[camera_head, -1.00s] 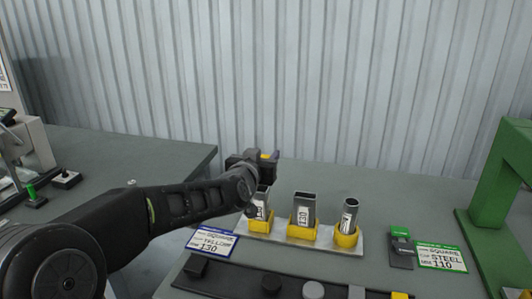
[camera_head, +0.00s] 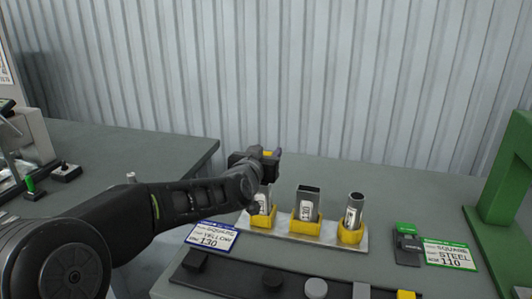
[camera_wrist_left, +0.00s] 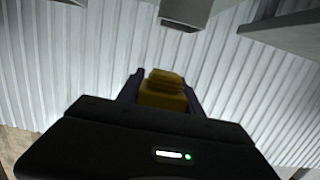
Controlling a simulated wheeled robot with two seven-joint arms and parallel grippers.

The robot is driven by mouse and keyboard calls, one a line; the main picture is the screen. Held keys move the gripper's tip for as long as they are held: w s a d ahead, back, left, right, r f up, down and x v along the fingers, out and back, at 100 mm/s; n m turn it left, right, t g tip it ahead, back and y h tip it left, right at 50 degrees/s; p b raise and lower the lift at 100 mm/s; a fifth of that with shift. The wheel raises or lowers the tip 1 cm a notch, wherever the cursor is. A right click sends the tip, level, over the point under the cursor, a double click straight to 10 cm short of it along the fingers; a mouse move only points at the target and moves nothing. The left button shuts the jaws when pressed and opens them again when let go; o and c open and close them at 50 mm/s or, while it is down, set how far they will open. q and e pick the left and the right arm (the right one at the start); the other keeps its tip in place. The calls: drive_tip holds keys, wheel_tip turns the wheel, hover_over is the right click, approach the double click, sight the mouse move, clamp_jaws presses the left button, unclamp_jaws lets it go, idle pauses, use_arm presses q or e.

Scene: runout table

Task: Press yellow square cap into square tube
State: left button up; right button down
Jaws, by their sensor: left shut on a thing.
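The yellow cap (camera_head: 267,154) is between the fingers of my left gripper (camera_head: 268,156), which is shut on it. In the left wrist view the yellow cap (camera_wrist_left: 163,92) sticks out past the fingertips as a stepped block. The gripper is above and slightly behind the leftmost tube (camera_head: 263,197), apart from the rack. My wrist hides the top of that tube, so its opening does not show. A middle tube (camera_head: 308,204) with a flat rectangular opening and a round tube (camera_head: 354,211) stand beside it in yellow holders. My right gripper is not in view.
The holders stand on a pale base plate (camera_head: 285,236). A blue-edged card (camera_head: 212,236) reads square, yellow, 130. A green-edged card (camera_head: 449,254) reads square, steel, 110. A dark strip with several caps lies in front. A green frame (camera_head: 507,175) stands at right. A corrugated wall is behind.

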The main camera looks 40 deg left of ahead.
use_arm(q)
drive_tip(key=shift+f+b, duration=1.2)
drive_tip(key=shift+f, duration=0.45)
drive_tip(key=shift+f+b, duration=1)
drive_tip(key=shift+f, duration=0.05)
idle(0.5)
drive_tip(key=shift+r, duration=0.1)
drive_tip(key=shift+r+p, duration=0.5)
drive_tip(key=shift+r, duration=0.1)
drive_tip(key=shift+f+b, duration=0.65)
drive_tip(key=shift+f, duration=0.05)
idle(1.3)
drive_tip(key=o, duration=1.4)
